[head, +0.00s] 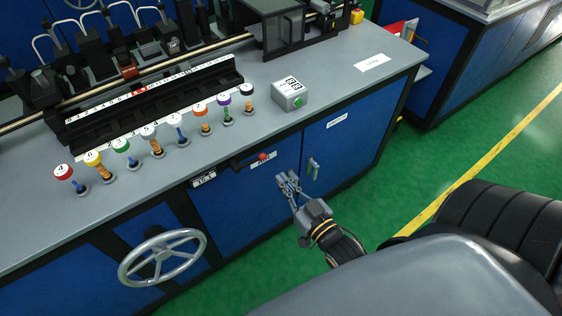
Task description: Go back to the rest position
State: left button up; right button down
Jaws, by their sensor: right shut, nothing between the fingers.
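My right gripper (289,186) is in front of the blue cabinet doors of the machine bench (330,97). It points up and away from me, below the bench's front edge. Its fingers are shut with nothing between them. It looks close to a door handle (313,168), but I cannot tell whether they touch. My left gripper is not in view.
A row of several coloured numbered knobs (150,138) stands on the bench top. A grey box with a green button (289,95) sits to their right. A handwheel (163,258) and a red knob (263,157) are on the front. Green floor (400,185) is clear at right.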

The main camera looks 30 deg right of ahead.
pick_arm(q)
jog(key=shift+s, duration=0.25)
pick_arm(e)
jog(key=s+a+f+g, duration=0.1)
jog(key=s+f+g, duration=0.2)
jog(key=f, duration=0.7)
jog(key=s+a+f+g, duration=0.1)
jog(key=s+f+g, duration=0.15)
jog(key=f, duration=0.75)
jog(key=s+a+f+g, duration=0.1)
jog(key=s+f+g, duration=0.25)
jog(key=f, duration=0.65)
jog(key=s+d+f+n+g, duration=0.1)
jog(key=s+f+g, duration=0.3)
jog(key=s+f, duration=0.4)
jog(key=s+d+f+n+g, duration=0.1)
jog(key=s+f+g, duration=0.3)
jog(key=s, duration=1.2)
notch_tip(320, 180, down, 4)
jog(key=shift+f+h, duration=0.15)
jog(key=shift+h, duration=0.15)
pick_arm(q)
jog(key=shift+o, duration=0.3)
